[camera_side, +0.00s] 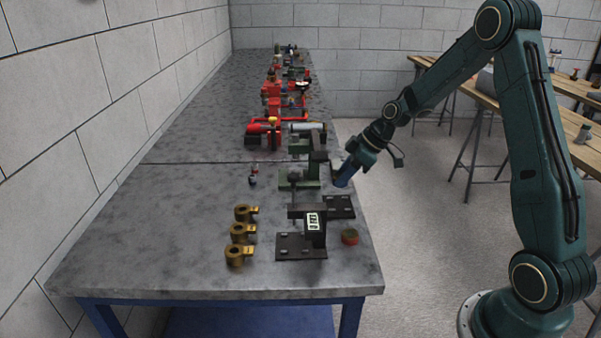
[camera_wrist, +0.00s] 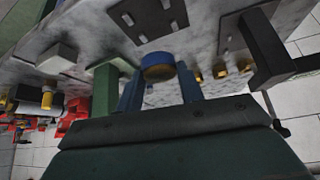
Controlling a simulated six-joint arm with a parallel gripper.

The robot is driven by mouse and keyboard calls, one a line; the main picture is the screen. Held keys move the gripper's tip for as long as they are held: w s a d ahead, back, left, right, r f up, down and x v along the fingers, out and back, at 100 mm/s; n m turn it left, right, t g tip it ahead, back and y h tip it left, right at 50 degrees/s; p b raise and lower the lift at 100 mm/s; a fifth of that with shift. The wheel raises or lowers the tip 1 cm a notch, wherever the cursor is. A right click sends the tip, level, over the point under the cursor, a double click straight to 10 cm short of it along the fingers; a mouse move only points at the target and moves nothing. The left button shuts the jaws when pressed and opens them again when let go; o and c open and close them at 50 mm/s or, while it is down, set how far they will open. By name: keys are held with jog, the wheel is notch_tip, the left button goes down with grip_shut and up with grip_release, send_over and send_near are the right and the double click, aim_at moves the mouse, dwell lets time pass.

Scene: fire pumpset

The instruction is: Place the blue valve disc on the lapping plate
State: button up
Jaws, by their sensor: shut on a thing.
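My gripper (camera_side: 346,174) is over the right edge of the bench, pointing down and left. In the wrist view its two blue fingers (camera_wrist: 159,82) are shut on the blue valve disc (camera_wrist: 158,58), which has a brass-coloured face. In the side view I cannot tell the disc from the fingertips. A dark flat plate with several pale marks (camera_side: 342,208) lies on the bench just below my gripper. It also shows at the top of the wrist view (camera_wrist: 146,14). I cannot tell for certain whether this is the lapping plate.
A black stand with a white label (camera_side: 315,228) and a green fixture (camera_side: 300,176) stand close by. Several brass parts (camera_side: 241,232) sit at the left. The front of the grey bench (camera_side: 150,255) is clear.

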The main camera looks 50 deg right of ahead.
aim_at(334, 205)
jog(key=shift+f, duration=3.4)
jog(key=shift+f, duration=0.15)
jog(key=o, duration=1.1)
jog(key=v, duration=1.2)
